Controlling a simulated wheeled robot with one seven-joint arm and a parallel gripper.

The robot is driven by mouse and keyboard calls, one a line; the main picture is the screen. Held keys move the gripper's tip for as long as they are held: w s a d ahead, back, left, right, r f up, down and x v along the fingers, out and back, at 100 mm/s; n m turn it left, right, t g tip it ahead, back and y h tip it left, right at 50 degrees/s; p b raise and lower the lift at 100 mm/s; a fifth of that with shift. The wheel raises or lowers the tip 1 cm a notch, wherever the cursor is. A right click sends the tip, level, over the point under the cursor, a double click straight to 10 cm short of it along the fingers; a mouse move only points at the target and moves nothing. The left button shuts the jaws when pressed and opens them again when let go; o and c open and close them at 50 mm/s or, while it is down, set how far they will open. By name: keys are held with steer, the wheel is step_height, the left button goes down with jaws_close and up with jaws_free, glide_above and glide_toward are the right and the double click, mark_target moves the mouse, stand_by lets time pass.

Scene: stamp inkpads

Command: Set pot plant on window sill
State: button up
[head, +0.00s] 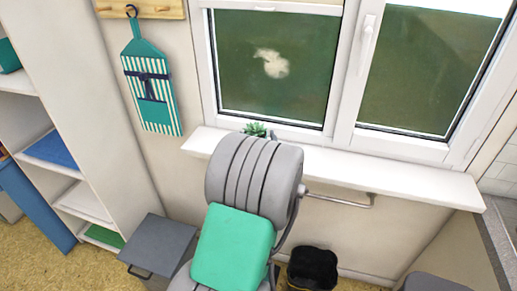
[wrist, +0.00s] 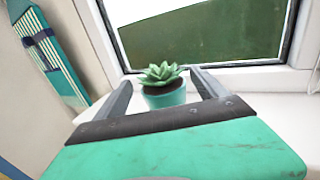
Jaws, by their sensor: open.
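The pot plant, a green succulent in a teal pot (wrist: 163,94), stands upright on the white window sill (head: 390,179). In the wrist view it sits between the two grey fingers of my gripper (wrist: 160,88), with gaps visible on both sides. My gripper is open. In the head view only the leaves of the plant (head: 255,129) show above my grey arm link; the pot and my fingers are hidden behind my arm. The sill also shows in the wrist view (wrist: 285,112), under and beside the pot.
The closed window (head: 270,65) stands right behind the sill. A striped teal apron (head: 152,85) hangs on the wall at left. White shelves (head: 85,200), a grey box (head: 158,246) and a black bin (head: 313,268) stand below. The sill's right part is clear.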

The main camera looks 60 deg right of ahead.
steer(key=b+v, duration=0.1)
steer(key=v, duration=0.5)
steer(key=w+a+f+n+t+y, duration=0.1)
steer(key=w+a+f+n+y, duration=0.1)
steer(key=w+a+n+y, duration=0.7)
steer(key=w+a+f+n+t+y, duration=0.1)
steer(key=w+a+f+n+y, duration=0.25)
steer(key=w+a+n, duration=1.05)
steer(key=s+a+n+g+y, duration=0.3)
steer(key=a+n, duration=1)
steer(key=a, duration=0.1)
steer(key=s+a+r+n+g, duration=0.1)
steer(key=s+a+n+g, duration=0.3)
steer(key=s+a+n, duration=0.5)
steer(key=a+n, duration=0.1)
steer(key=n, duration=0.2)
steer(key=shift+g, duration=0.4)
steer(key=shift+a+r, duration=0.1)
